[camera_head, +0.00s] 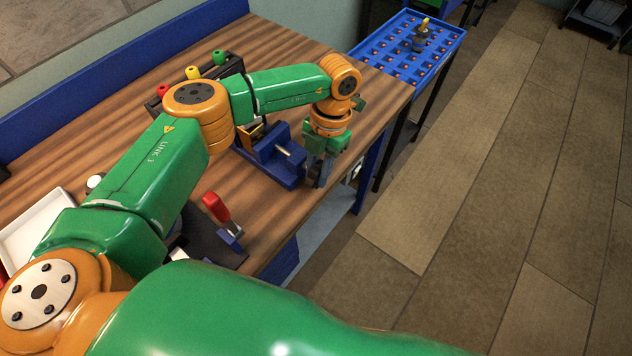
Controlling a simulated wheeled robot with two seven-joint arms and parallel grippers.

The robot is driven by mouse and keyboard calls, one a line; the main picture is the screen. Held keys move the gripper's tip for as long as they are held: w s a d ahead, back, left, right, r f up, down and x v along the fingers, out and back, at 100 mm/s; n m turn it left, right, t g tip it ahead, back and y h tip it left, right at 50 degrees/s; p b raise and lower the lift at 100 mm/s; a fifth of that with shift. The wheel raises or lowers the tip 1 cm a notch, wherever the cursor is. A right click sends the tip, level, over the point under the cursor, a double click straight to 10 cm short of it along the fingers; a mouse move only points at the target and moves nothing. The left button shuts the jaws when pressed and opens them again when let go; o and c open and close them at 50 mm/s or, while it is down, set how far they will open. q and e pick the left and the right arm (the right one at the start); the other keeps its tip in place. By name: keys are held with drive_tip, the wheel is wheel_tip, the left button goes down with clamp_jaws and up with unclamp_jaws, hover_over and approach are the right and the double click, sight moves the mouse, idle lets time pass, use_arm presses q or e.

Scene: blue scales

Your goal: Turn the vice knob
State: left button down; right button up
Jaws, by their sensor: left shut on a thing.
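The blue vice (277,163) is fixed near the right edge of the wooden workbench (120,110). A grey screw bar shows between its jaws. My left gripper (321,178) points down at the vice's outer end, by the bench edge. Its fingers are shut on the vice knob, which is mostly hidden behind them. My right gripper is out of view.
A red-handled clamp (216,207) stands nearer on the bench. Red, yellow and green knobbed tools (193,72) stand in a dark rack behind my arm. A blue perforated table (400,50) is beyond the bench. Open floor lies to the right.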

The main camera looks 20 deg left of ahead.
use_arm(q)
drive_tip(key=shift+f, duration=0.25)
drive_tip(key=shift+r+g, duration=0.25)
drive_tip(key=shift+g, duration=0.05)
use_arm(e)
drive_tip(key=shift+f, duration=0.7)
use_arm(q)
drive_tip(key=c, duration=1)
unclamp_jaws()
drive_tip(key=shift+o, duration=0.2)
drive_tip(key=shift+w+d+f, duration=0.1)
drive_tip(key=shift+w, duration=0.15)
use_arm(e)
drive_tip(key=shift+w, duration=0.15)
